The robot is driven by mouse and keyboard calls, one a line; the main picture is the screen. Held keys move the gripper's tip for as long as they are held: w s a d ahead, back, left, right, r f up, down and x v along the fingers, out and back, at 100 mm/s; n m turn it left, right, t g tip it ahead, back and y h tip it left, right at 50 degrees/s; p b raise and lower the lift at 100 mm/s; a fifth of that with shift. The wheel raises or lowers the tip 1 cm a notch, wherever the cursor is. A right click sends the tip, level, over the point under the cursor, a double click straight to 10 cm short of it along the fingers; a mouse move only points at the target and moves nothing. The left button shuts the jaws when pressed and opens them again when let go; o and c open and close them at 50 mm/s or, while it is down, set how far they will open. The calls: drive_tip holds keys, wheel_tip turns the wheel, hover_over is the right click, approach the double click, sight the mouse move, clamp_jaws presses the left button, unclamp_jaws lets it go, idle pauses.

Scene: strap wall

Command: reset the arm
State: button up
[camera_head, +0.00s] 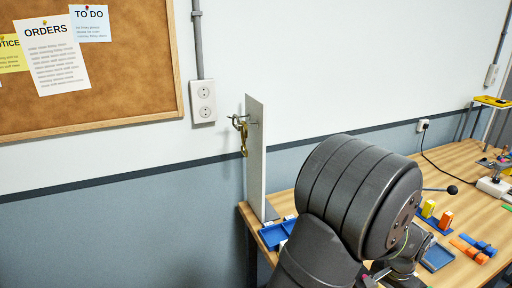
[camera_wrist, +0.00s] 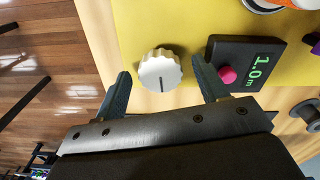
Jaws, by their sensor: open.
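My gripper (camera_wrist: 161,68) is open in the wrist view, with its two dark fingers apart and no object held. A white ribbed knob (camera_wrist: 160,70) with a dark line shows between the fingertips, on a yellow panel (camera_wrist: 190,22). I cannot tell whether the fingers touch it. To its right is a black display (camera_wrist: 252,52) reading "1.0 m", with a pink button (camera_wrist: 227,75) at its lower left. In the head view my own large grey arm links fill the lower middle; I cannot make out the fingertips there.
A white upright panel (camera_head: 256,165) stands at the table's left end, with a brass clip (camera_head: 243,135) hanging from its hook. The wooden table (camera_head: 455,160) holds blue trays, a yellow block (camera_head: 428,209) and an orange block (camera_head: 446,219) at right. A grey spool-like part (camera_wrist: 310,112) lies at the right.

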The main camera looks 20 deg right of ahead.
drive_tip(key=shift+m, duration=2.2)
drive_tip(key=w+a+r+n+h, duration=0.1)
drive_tip(key=w+a+r+n, duration=0.2)
drive_tip(key=a, duration=0.4)
drive_tip(key=w+a+r+n+t, duration=0.1)
drive_tip(key=w+a+r, duration=0.2)
drive_tip(key=a+r, duration=0.25)
drive_tip(key=w+a+r+n+h, duration=0.1)
drive_tip(key=w+a+r+n, duration=0.1)
drive_tip(key=w+a+r, duration=0.35)
drive_tip(key=s+a+f+n+t, duration=0.1)
drive_tip(key=s+a+n, duration=0.1)
drive_tip(key=a, duration=0.6)
drive_tip(key=s+a+f+n+t, duration=0.1)
drive_tip(key=s+a+n, duration=0.2)
drive_tip(key=a, duration=0.5)
drive_tip(key=s+a+n+t, duration=0.2)
drive_tip(key=a+n, duration=0.1)
drive_tip(key=a, duration=0.5)
drive_tip(key=shift+s+a+f+n, duration=0.2)
drive_tip(key=shift+s+f+n, duration=0.05)
drive_tip(key=shift+f+n, duration=0.15)
